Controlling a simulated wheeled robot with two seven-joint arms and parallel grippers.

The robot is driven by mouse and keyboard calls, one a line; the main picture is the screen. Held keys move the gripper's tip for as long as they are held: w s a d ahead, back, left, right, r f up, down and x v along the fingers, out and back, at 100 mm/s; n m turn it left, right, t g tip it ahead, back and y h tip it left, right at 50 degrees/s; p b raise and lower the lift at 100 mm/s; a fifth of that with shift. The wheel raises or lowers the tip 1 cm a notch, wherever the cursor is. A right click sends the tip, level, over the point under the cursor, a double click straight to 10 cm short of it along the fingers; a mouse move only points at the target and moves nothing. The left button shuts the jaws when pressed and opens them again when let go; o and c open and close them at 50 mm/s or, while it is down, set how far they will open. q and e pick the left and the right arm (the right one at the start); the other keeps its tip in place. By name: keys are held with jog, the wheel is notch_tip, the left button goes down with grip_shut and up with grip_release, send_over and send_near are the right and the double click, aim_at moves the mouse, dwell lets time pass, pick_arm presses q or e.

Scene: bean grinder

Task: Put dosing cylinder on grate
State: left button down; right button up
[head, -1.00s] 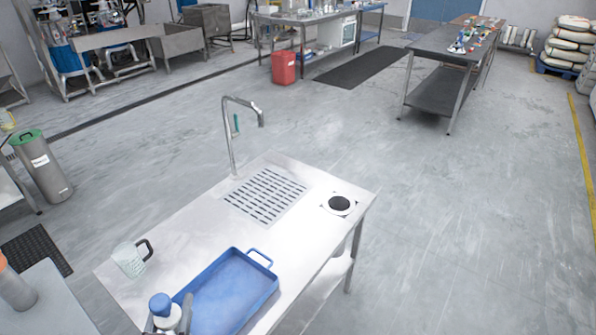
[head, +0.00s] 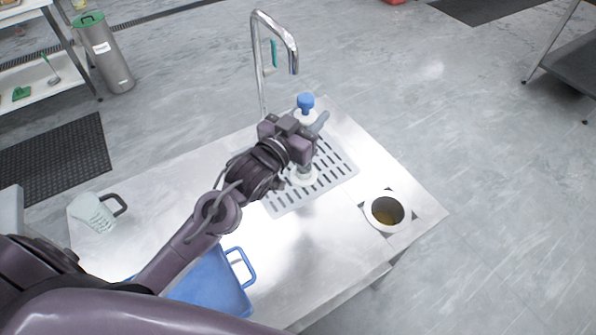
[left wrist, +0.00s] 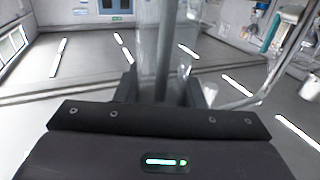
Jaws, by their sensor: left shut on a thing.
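The dosing cylinder (head: 306,101), with a blue top and a pale base, is upright in the head view over the slotted grate (head: 345,174). My left gripper (head: 308,136) is shut around its middle and hides much of it. The pale base shows below the gripper against the grate; I cannot tell if it touches. In the left wrist view the clear cylinder (left wrist: 176,60) stands upright between the fingers. My right gripper is not in view.
A curved metal tap (head: 288,40) rises behind the grate. A round opening (head: 387,210) is at the table's right. A clear jug (head: 92,212) stands at the left, and a blue tray (head: 208,285) lies at the front, partly behind my arm. Bare tabletop lies between jug and grate.

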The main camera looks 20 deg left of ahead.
pick_arm(q)
jog(key=w+a+r+b, duration=0.1)
jog(key=w+b, duration=0.2)
jog(key=w, duration=0.2)
notch_tip(320, 180, down, 10)
jog(key=w, duration=0.1)
jog(key=shift+r, duration=0.25)
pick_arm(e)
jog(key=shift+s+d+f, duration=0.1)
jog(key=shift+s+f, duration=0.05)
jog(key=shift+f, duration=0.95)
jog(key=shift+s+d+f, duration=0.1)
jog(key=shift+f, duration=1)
pick_arm(q)
jog(key=shift+a+f, duration=0.1)
jog(key=c, duration=0.9)
grip_release()
jog(key=shift+h, duration=0.3)
jog(key=shift+c, duration=0.2)
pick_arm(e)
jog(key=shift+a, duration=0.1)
pick_arm(q)
jog(key=v, duration=1.2)
jog(key=shift+b, duration=0.4)
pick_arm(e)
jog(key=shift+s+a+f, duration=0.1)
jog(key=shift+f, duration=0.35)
